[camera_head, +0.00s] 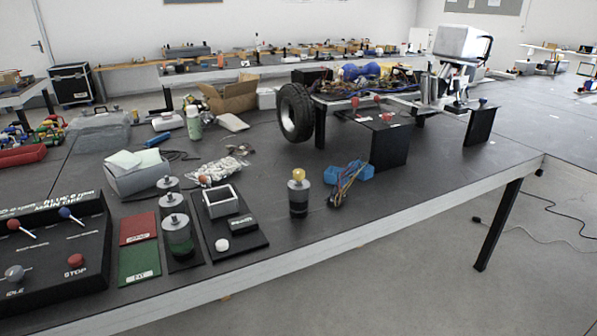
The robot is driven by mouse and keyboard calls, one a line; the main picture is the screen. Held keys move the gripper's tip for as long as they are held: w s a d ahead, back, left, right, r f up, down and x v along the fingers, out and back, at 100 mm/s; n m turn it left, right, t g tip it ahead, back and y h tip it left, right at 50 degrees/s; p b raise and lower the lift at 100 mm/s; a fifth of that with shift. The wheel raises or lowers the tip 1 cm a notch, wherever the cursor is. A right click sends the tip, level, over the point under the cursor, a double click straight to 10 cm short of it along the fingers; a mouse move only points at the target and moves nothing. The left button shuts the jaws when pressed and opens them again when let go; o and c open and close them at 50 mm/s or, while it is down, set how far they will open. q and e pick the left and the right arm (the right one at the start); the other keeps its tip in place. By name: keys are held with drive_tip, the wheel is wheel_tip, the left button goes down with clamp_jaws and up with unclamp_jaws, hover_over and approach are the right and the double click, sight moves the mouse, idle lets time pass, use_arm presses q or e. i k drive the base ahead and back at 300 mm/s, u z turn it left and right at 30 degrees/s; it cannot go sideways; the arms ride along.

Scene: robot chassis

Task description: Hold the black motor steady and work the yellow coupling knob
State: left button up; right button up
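The black motor (299,203) stands upright on the dark tabletop, close to the table's front edge, near the middle of the head view. The yellow coupling knob (298,175) sits on top of it, above a paler disc. Nothing touches the motor. Neither of my grippers shows in this view.
A blue holder with coloured wires (348,178) lies just right of the motor. A black stand with a square box (222,203) and several capped cylinders (175,222) stand to its left. A lever panel (52,250) is at far left. A wheeled chassis (296,112) stands behind.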

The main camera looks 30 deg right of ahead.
sight(298, 174)
drive_tip(key=z, duration=2.7)
drive_tip(key=i, duration=2)
drive_tip(key=u, duration=3.3)
